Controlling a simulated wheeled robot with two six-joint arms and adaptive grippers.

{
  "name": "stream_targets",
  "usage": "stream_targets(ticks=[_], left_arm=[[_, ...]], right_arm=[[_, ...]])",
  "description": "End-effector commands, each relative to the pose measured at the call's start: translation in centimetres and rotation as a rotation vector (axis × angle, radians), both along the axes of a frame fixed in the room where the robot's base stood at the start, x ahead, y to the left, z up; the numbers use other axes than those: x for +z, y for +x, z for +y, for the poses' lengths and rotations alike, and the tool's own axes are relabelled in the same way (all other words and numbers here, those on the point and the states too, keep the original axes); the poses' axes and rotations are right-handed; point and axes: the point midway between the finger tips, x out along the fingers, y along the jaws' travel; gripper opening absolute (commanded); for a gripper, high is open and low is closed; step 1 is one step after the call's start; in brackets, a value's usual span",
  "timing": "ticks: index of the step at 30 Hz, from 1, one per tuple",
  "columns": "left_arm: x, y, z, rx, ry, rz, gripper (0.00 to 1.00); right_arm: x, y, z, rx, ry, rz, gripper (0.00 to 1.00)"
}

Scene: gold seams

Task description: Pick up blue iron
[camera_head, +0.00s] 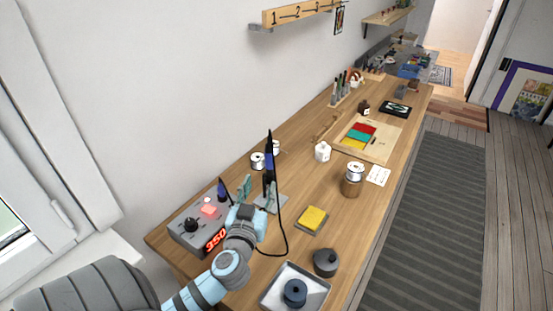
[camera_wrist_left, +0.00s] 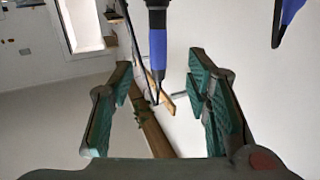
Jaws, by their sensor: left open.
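The blue iron (camera_head: 269,162) stands upright with a black tip, near a grey stand base (camera_head: 275,203), and a black cable hangs beside it. In the left wrist view its blue handle (camera_wrist_left: 158,48) appears between the finger pads, with space on both sides. My left gripper (camera_head: 258,190) is open, with teal pads, at the iron's lower part in the head view. It also shows in the left wrist view (camera_wrist_left: 160,80). I cannot tell the exact depth between pads and handle. My right gripper is not in view.
A control box (camera_head: 188,232) with a red 350 display sits at left; a second blue tool (camera_head: 222,189) stands by it and a blue tool shows at upper right in the wrist view (camera_wrist_left: 287,18). A yellow sponge (camera_head: 313,219), dark pot (camera_head: 326,262) and white tray (camera_head: 318,297) lie nearby.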

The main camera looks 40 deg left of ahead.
Motion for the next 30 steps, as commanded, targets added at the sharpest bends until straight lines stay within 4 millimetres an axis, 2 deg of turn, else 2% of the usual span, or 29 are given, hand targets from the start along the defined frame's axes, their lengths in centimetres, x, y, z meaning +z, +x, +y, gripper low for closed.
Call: stream_targets(ticks=[3,7,11,16,19,25,30], left_arm=[[0.4,3.1,1.5,-0.001,0.002,-0.001,0.44],[0.2,5.5,2.8,0.0,0.0,-0.001,0.44],[0.1,6.9,3.6,0.001,0.0,0.0,0.44],[-0.3,9.9,4.9,0.003,0.0,0.001,0.44],[-0.4,10.8,5.5,0.003,0.0,0.001,0.44],[-0.4,10.9,5.5,0.003,0.0,0.001,0.44],[-0.4,10.9,5.5,0.003,0.0,0.001,0.17]], right_arm=[[0.8,-1.0,0.0,0.0,0.001,0.016,0.4],[1.1,-2.0,0.1,-0.001,0.001,0.033,0.4],[1.3,-1.7,0.1,-0.002,0.002,0.029,0.4],[1.7,-0.8,0.2,-0.001,0.003,0.012,0.4],[1.7,-0.8,0.2,-0.001,0.003,0.012,0.4],[1.7,-0.8,0.2,-0.001,0.003,0.013,0.4],[1.7,-0.9,0.2,-0.001,0.002,0.015,0.4]])
